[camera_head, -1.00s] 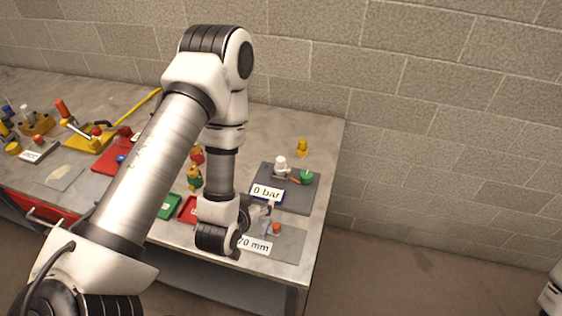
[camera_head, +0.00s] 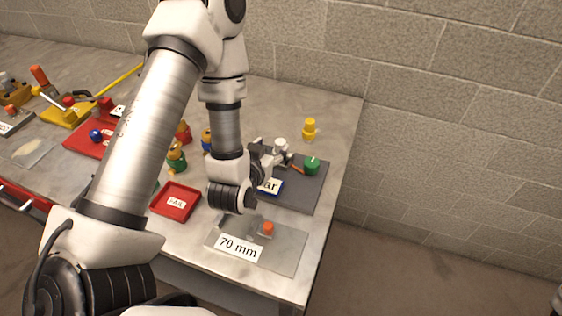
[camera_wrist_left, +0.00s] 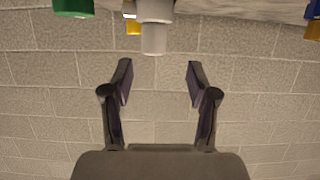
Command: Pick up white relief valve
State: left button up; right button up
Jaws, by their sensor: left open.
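The white relief valve (camera_head: 281,146) stands upright on the dark grey plate (camera_head: 305,197) at the right end of the bench. It also shows in the left wrist view (camera_wrist_left: 154,38) at the top, upside down, lined up with the gap between my fingers. My left gripper (camera_head: 273,157) is right beside the valve in the head view, partly hidden by my wrist. In the left wrist view my left gripper (camera_wrist_left: 158,80) is open and empty, with the valve beyond the fingertips. Whether they touch is unclear.
A green-capped valve (camera_head: 312,166) stands right of the white valve on the plate. A yellow piece (camera_head: 310,128) stands behind. A "70 mm" label (camera_head: 238,248) and an orange-topped piece (camera_head: 267,228) are in front. A red tray (camera_head: 176,200) lies left.

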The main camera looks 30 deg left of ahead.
aim_at(279, 143)
pick_arm(q)
jog(key=shift+w+f+b, duration=0.3)
jog(key=shift+f+b, duration=0.1)
jog(key=shift+f, duration=0.05)
jog(key=shift+r, duration=0.2)
jog(key=shift+w+d+f+b, duration=0.15)
jog(key=shift+w+b, duration=0.15)
jog(key=shift+b, duration=0.2)
jog(key=p+x, duration=0.1)
jog(key=x, duration=0.3)
jog(key=shift+w+d+p, duration=0.15)
jog(key=shift+p, duration=0.2)
jog(key=shift+w+f, duration=0.1)
jog(key=shift+w, duration=0.05)
jog(key=shift+s, duration=0.2)
jog(key=shift+c, duration=1.1)
grip_shut()
pick_arm(e)
jog(key=shift+s+d+f, duration=0.15)
jog(key=shift+f, duration=0.7)
